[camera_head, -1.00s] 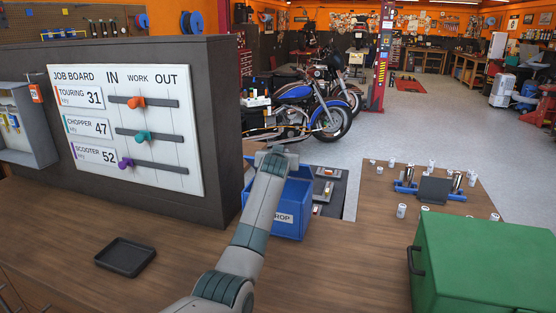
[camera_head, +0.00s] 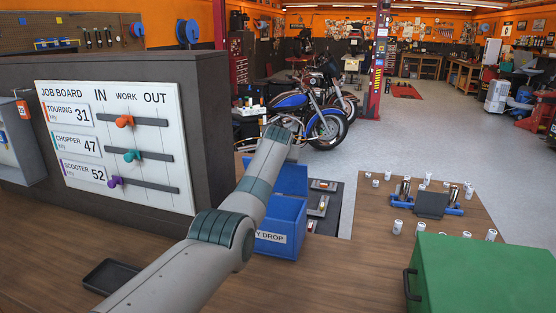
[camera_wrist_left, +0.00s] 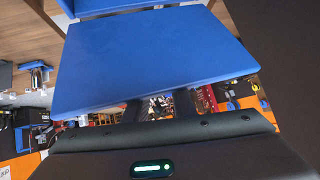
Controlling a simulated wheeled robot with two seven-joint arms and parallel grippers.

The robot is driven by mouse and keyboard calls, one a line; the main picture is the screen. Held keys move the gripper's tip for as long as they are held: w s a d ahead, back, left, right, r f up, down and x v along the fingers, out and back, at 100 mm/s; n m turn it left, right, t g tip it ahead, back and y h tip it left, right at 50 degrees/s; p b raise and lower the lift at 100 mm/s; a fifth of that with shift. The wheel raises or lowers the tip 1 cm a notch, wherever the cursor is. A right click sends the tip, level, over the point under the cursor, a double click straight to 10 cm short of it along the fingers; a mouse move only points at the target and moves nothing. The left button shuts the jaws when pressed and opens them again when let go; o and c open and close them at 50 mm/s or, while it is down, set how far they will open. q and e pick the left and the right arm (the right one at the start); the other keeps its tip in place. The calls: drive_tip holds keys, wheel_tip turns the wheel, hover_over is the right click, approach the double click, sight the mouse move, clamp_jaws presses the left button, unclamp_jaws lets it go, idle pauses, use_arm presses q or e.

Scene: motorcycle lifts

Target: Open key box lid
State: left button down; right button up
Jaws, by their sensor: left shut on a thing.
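The blue key drop box (camera_head: 281,228) stands on the workbench to the right of the job board, with its white label partly covered by my arm. Its blue lid (camera_head: 291,178) is raised at the back of the box. My left arm reaches past the box, and its gripper is hidden at the far end in the head view. In the left wrist view the lid (camera_wrist_left: 155,60) fills the middle, right at the dark fingers of my left gripper (camera_wrist_left: 160,105). The gripper is shut on the lid; the fingertips are partly covered. My right gripper is not in view.
The job board (camera_head: 118,147) with coloured sliders stands on the left. A black tray (camera_head: 110,277) lies on the bench in front of it. A green case (camera_head: 480,275) is at the front right. Several small cans stand around a blue-and-dark stand (camera_head: 432,204).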

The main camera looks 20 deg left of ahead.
use_arm(q)
drive_tip(key=shift+d+f+g, duration=0.1)
drive_tip(key=shift+f+g, duration=0.3)
drive_tip(key=shift+f, duration=0.4)
idle(0.9)
drive_tip(key=c, duration=1.7)
unclamp_jaws()
drive_tip(key=shift+o, duration=1.1)
drive_tip(key=shift+w, duration=0.1)
drive_tip(key=shift+r, duration=0.5)
drive_tip(key=shift+r, duration=0.1)
